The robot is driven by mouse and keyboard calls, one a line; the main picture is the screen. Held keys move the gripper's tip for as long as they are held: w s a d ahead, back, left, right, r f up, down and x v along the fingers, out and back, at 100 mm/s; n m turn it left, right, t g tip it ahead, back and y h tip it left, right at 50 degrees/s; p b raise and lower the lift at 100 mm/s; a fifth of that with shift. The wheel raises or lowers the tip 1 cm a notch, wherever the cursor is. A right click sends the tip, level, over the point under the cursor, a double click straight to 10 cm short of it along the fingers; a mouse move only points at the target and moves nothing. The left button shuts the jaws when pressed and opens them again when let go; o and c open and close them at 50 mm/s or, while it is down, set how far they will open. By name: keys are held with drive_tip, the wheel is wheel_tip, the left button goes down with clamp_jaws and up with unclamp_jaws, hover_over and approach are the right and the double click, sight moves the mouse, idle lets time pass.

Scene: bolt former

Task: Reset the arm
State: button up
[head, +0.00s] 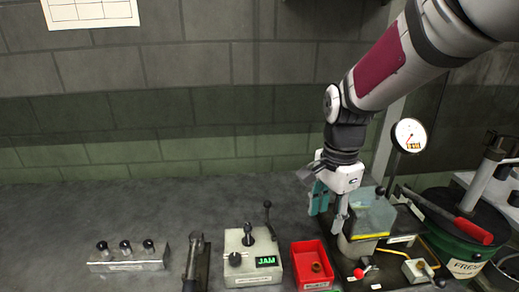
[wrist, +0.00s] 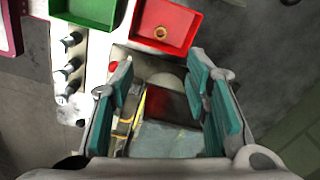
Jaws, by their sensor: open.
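My gripper (head: 330,205) hangs at the end of my arm, pointing down, just above and left of a machine with a clear greenish guard (head: 375,218). Its teal-padded fingers also show in the wrist view (wrist: 165,98), spread apart with nothing held between them. Between and beyond the fingers the wrist view shows the machine's grey top and a dark red patch (wrist: 172,105). I cannot tell from these views whether a fingertip touches the machine.
A red tray (head: 302,250) holds a brass ring-like part. Left of it stand a control box (head: 240,247) reading "JAM", a dark clamp-like tool (head: 196,265) and a block with three knobs (head: 110,266). A gauge (head: 409,135), red-handled lever (head: 472,230) and green drum (head: 440,232) stand right.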

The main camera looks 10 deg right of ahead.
drive_tip(key=s+r+n+t, duration=0.2)
drive_tip(key=s+r+n, duration=0.2)
drive_tip(key=s+n, duration=0.3)
drive_tip(key=s+r+n+t, duration=0.2)
drive_tip(key=s+r+n, duration=0.3)
drive_tip(key=s, duration=0.6)
drive_tip(key=shift+d+r+n, duration=0.15)
drive_tip(key=shift+r+n, duration=0.1)
drive_tip(key=shift+n, duration=0.95)
